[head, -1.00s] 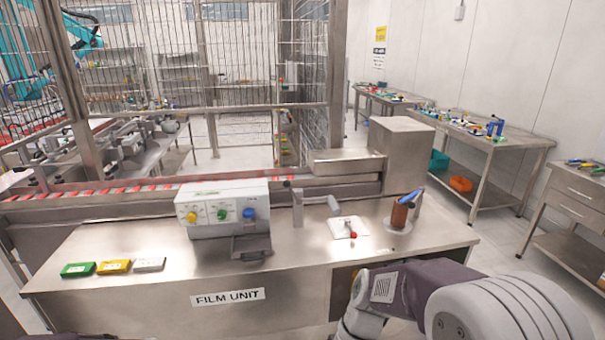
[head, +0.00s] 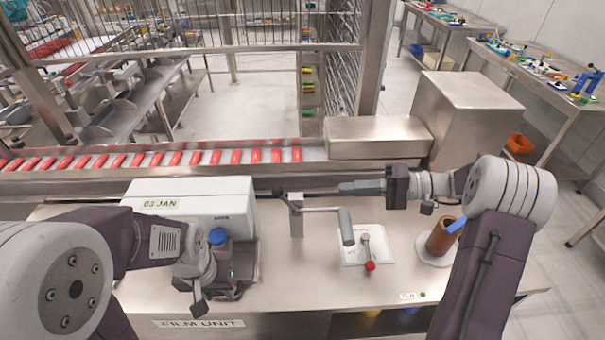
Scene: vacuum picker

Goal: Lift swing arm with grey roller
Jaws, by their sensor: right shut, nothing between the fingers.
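The swing arm (head: 318,209) is a thin bar running right from an upright metal post (head: 296,218) on the film unit bench. A grey roller (head: 346,227) hangs from its free end, tilted, above the left edge of a white plate. My right gripper (head: 341,188) comes in from the right, pointing left. It is shut and empty, just behind and above the roller's top, apparently apart from it. My left wrist (head: 194,270) is in front of the white box; its fingers cannot be made out.
The white plate (head: 378,258) carries a small lever with a red knob (head: 370,266). A brown roll (head: 444,236) stands right, close to my right arm. The white box (head: 190,205) with a blue knob (head: 217,237) stands left. A conveyor with red packs (head: 213,157) runs behind.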

